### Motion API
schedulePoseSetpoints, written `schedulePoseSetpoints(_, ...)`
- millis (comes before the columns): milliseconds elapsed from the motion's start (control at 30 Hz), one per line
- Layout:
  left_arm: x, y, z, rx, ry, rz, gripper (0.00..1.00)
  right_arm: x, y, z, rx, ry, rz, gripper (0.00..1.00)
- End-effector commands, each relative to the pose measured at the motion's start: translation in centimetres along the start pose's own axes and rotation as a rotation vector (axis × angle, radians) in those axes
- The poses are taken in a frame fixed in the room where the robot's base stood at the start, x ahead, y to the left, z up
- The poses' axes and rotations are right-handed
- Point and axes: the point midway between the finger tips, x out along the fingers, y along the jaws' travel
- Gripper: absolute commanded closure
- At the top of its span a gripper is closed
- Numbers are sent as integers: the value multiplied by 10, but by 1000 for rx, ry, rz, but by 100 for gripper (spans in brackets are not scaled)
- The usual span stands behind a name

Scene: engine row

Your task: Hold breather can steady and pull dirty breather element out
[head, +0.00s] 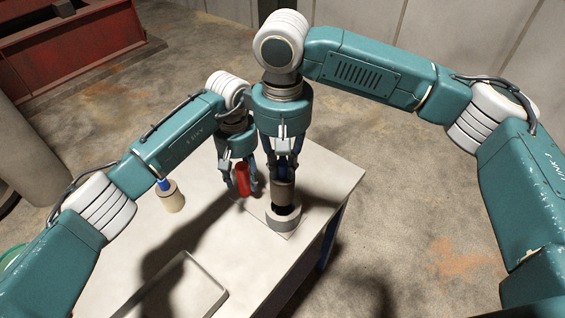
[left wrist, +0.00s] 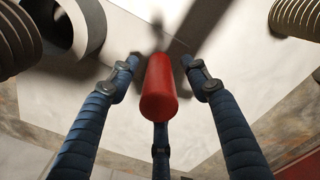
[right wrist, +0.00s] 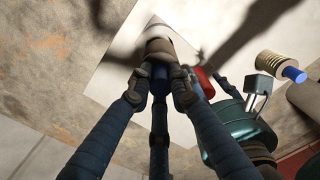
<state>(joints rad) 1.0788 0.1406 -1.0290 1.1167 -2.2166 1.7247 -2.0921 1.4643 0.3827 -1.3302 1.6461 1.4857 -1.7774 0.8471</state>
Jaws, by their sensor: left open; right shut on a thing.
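The dirty breather element (head: 283,192) is a brownish cylinder, also in the right wrist view (right wrist: 158,48), with a blue top between the fingers. My right gripper (head: 284,170) is shut on its top. The element is upright above the grey breather can (head: 284,222). The can's dark mouth shows below it; I cannot tell whether its lower end is fully clear. The can's rim shows in the left wrist view (left wrist: 88,25). My left gripper (head: 243,182) is open around a red cylinder (left wrist: 158,92) beside the can. Any link between red cylinder and can is hidden.
A cream element with a blue top (head: 171,200) stands on the table (head: 120,255) to the left. A shallow tray (head: 178,290) lies at the front. The table's right edge is close to the can. A red metal container (head: 70,45) stands behind on the floor.

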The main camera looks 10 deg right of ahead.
Motion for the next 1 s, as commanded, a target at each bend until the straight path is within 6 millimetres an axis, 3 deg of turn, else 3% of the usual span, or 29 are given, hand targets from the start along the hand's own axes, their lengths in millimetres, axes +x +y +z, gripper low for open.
schedulePoseSetpoints(167, -11, 0, -1, 1, 3, 1, 53, 0, 0, 0, 0, 1, 0, 100)
schedulePoseSetpoints(633, -102, 0, -2, 0, 4, 1, 53, 0, 0, 0, 0, 1, 0, 100)
schedulePoseSetpoints(800, -117, 0, -1, -1, 1, -1, 53, 0, 0, 0, 0, 1, 0, 100)
schedulePoseSetpoints(1000, -120, 0, 0, -1, -2, -1, 53, 0, 0, 0, 0, 0, 0, 100)
